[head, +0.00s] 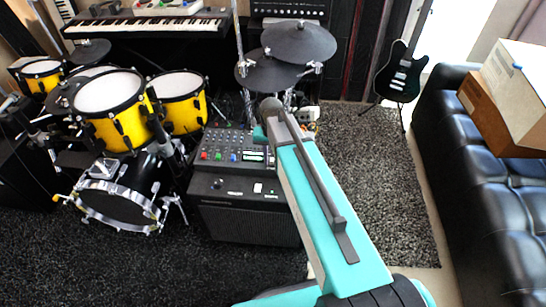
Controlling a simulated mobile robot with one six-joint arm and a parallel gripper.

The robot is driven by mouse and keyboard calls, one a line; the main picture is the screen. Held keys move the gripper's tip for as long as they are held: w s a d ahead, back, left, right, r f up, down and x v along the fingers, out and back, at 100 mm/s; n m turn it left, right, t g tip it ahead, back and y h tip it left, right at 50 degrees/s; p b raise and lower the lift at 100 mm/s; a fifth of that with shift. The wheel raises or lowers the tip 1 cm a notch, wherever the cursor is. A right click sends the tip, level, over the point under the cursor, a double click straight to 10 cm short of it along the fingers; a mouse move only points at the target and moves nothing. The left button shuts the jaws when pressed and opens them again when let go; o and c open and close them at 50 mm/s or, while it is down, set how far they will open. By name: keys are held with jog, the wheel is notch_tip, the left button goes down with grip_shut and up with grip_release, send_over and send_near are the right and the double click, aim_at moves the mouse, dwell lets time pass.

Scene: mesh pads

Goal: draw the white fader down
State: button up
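A dark mixer (228,138) lies on top of a black amplifier (245,220) in the middle of the head view. A row of small coloured caps runs along its near part: red, green and blue ones can be told apart. A pale patch shows to their right, close to my arm, but it is too small to tell whether it is the white fader. My teal arm reaches up from the bottom edge and covers the mixer's right side. My gripper cannot be made out; the far end of the arm hides that area.
A yellow drum kit (115,125) with cymbals (299,42) stands to the left and behind. A keyboard (145,26) is at the back. A black guitar (400,72) stands at the back right. A black sofa (490,180) with boxes lines the right. Grey carpet (385,180) is clear between.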

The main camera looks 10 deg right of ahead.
aim_at(272, 162)
jog(key=shift+o, duration=0.3)
jog(key=shift+w+r, duration=0.15)
jog(key=shift+r, duration=0.15)
notch_tip(272, 162, up, 13)
jog(key=shift+r+p, duration=0.2)
jog(key=shift+p, duration=0.2)
dwell(0.3)
dwell(0.5)
